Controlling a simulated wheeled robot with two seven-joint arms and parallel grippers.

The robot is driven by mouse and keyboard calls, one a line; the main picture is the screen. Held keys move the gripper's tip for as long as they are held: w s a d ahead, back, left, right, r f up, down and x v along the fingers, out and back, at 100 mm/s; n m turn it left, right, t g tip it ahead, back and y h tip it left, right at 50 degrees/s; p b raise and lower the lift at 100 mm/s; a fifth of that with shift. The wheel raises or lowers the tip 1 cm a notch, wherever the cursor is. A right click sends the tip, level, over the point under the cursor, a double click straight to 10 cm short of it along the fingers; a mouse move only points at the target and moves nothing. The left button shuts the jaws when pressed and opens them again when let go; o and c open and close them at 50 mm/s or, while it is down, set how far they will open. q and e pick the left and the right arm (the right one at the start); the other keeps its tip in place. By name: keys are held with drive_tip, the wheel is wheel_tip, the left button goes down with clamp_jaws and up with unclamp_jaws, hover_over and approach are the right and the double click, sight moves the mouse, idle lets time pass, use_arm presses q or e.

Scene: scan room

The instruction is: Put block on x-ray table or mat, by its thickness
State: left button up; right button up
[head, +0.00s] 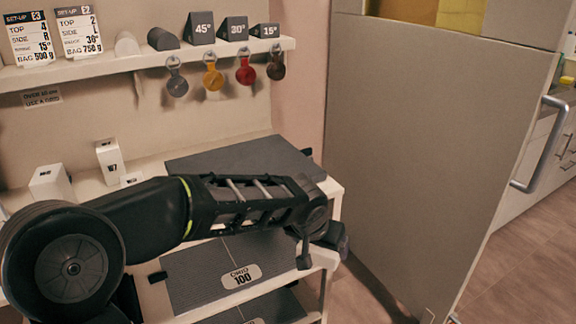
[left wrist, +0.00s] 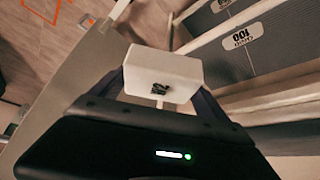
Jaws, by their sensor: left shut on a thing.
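My left gripper (head: 318,238) reaches right, past the right end of the shelf unit, with its fingers pointing away. In the left wrist view it (left wrist: 160,92) is shut on a white block (left wrist: 163,72). The block has a dark printed mark that looks like a number, too small to read surely. It is held in the air between the two fingers. In the head view the block is hidden behind the gripper. I cannot make out the x-ray table or the mat in either view. My right gripper is not in view.
White blocks (head: 108,158) stand on the shelf unit beside a grey slab (head: 240,157). A plate labelled 100 (head: 205,280) lies on the shelf below. Wedges (head: 201,27) and hanging coloured tags (head: 213,78) are above. A large grey panel (head: 430,150) stands to the right.

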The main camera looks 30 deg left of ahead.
use_arm(q)
drive_tip(key=shift+w+d, duration=0.15)
drive_tip(key=shift+d, duration=0.3)
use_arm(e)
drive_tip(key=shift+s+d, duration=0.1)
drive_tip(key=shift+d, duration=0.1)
